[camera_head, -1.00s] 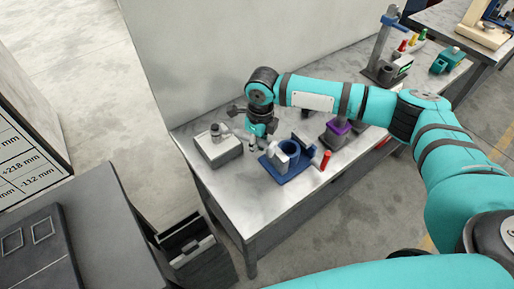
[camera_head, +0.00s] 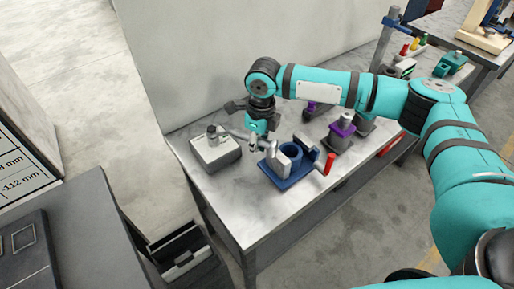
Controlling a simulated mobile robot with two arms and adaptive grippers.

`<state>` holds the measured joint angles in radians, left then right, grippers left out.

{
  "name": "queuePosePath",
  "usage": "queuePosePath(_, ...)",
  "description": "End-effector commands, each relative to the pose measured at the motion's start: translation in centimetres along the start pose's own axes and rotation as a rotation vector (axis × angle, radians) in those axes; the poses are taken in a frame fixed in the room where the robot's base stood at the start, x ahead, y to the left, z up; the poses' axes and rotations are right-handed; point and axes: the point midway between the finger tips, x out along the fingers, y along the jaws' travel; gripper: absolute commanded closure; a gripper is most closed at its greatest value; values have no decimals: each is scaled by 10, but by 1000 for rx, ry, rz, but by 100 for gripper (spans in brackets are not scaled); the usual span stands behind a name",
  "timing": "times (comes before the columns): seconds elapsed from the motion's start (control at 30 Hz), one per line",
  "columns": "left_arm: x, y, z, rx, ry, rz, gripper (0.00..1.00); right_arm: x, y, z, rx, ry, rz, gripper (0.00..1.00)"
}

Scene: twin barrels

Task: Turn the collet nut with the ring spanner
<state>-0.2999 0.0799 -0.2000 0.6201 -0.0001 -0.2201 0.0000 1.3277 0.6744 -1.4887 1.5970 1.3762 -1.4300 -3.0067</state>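A pale grey block (camera_head: 216,156) sits at the table's back left corner and carries a small upright grey metal fitting (camera_head: 212,134), which looks like the collet nut. A thin grey bar (camera_head: 234,134), probably the ring spanner, runs from beside this fitting toward my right gripper. Whether its ring is around the nut is too small to tell. My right gripper (camera_head: 257,146) points down just right of the block, close to the bar's right end. Its fingers are small, and I cannot tell whether they are closed on the bar. My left gripper is out of view.
A blue fixture (camera_head: 285,180) with grey jaws stands right of the gripper, a red upright handle (camera_head: 329,164) beside it. A purple-topped grey block (camera_head: 341,136) is behind. A wall (camera_head: 200,70) backs the table. The table's front left (camera_head: 235,208) is clear.

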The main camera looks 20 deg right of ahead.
Motion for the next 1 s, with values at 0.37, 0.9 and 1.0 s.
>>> queuePosePath(0.37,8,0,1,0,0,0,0,-1,0,0,-8,-3,2,100)
queuePosePath(0.9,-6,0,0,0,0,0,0,-1,7,-2,34,4,0,100)
queuePosePath(1.0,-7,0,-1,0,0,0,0,0,8,-2,43,4,-1,100)
